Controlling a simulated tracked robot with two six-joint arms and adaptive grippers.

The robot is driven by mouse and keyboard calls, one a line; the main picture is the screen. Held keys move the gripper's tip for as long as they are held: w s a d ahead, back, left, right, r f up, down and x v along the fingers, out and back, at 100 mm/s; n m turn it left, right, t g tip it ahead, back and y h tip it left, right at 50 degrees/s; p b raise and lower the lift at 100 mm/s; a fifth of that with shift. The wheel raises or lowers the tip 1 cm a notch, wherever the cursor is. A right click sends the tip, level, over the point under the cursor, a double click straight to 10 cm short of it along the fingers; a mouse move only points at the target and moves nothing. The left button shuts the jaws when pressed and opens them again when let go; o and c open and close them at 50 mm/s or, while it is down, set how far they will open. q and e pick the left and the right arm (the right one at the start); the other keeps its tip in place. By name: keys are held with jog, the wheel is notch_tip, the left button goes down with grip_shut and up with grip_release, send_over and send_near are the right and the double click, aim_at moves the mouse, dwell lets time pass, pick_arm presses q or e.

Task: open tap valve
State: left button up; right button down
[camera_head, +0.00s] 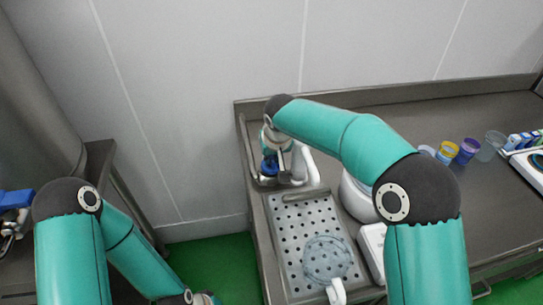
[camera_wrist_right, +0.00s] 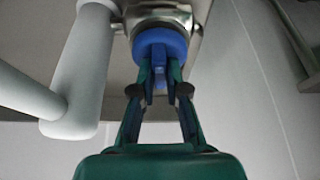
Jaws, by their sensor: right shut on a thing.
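The tap valve has a blue handle (camera_wrist_right: 160,42), seen large in the right wrist view on a metal fitting. In the head view the blue valve (camera_head: 269,167) shows at the back left corner of the metal counter, partly covered by my right arm. My right gripper (camera_wrist_right: 160,78) is shut on the narrow blue lever of the handle, one finger on each side. A white bent pipe (camera_wrist_right: 82,75) runs just left of the valve in the wrist view. My left arm is low at the left of the head view; its gripper is out of the picture.
A perforated metal tray (camera_head: 278,240) lies in front of the tap. A translucent round vessel (camera_head: 327,256) with a white handle stands on it. Several cups (camera_head: 467,150) stand on the right of the counter. A wall rises behind the tap.

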jog(key=shift+r, duration=0.1)
jog(key=n+y+p, duration=0.1)
jog(key=n, duration=0.1)
jog(key=n+y+p, duration=0.1)
jog(key=n+p, duration=0.1)
jog(key=n, duration=0.1)
jog(key=shift+w+d+n+g, duration=0.1)
jog(key=shift+n+g, duration=0.2)
jog(key=shift+g, duration=0.1)
jog(key=n+g+y+p, duration=0.1)
jog(key=n, duration=0.2)
jog(key=shift+w+n, duration=0.1)
jog(key=shift+n, duration=0.2)
jog(key=shift+d+n+g+p, duration=0.1)
jog(key=shift+n+g+p, duration=0.6)
jog(key=shift+n, duration=0.9)
jog(key=c, duration=1.2)
grip_release()
